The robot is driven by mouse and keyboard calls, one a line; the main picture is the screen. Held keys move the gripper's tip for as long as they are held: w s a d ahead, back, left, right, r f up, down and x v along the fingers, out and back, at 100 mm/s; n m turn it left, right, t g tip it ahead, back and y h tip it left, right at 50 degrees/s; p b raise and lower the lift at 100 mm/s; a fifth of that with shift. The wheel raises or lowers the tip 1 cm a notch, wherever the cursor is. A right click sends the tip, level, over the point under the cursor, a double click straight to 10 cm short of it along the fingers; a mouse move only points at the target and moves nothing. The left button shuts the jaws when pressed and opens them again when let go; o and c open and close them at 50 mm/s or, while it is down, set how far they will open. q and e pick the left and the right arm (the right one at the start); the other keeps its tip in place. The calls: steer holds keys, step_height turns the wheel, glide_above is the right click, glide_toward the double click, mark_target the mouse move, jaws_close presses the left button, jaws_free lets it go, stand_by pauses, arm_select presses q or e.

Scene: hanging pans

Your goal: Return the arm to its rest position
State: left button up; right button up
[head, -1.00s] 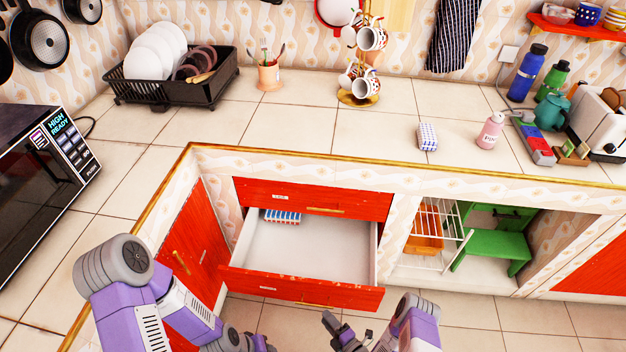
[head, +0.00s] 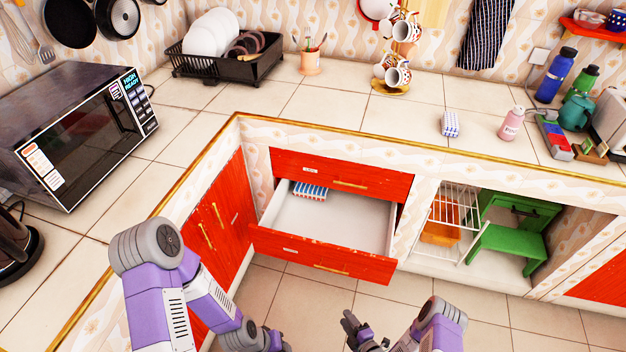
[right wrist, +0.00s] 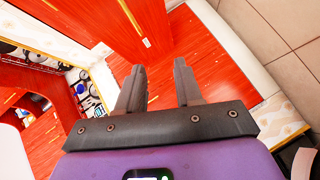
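My right gripper (head: 358,327) is low in the head view, in front of the open drawer and apart from it. In the right wrist view its two grey fingers (right wrist: 158,88) stand apart with nothing between them, so it is open and empty. My left arm bends down on the left of the head view. Its gripper (head: 271,341) shows only in part at the bottom edge, and its fingers cannot be made out.
A red drawer (head: 325,264) stands open with a striped box (head: 310,191) inside. Red cabinet doors (head: 215,230) are close to my left arm. A wire rack (head: 452,222) and a green stool (head: 505,243) are in the right opening. Floor shows below the drawer.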

arm_select(q)
step_height(320, 180, up, 2)
steer(key=shift+w+r+p, duration=0.15)
steer(key=shift+r+p, duration=0.1)
steer(key=shift+p, duration=0.95)
arm_select(e)
steer(key=s+a+r+m+g+h, duration=0.1)
steer(key=s+r+m+g, duration=0.5)
steer(key=r+m, duration=0.3)
steer(key=s+a+r+m+g+h, duration=0.1)
steer(key=s+r+m+g, duration=0.5)
steer(key=r+m, duration=0.3)
steer(key=s+m, duration=0.1)
steer(key=m, duration=0.3)
steer(key=shift+a+m+g+h, duration=0.2)
steer(key=shift+m+g+h, duration=0.1)
steer(key=shift+h, duration=0.1)
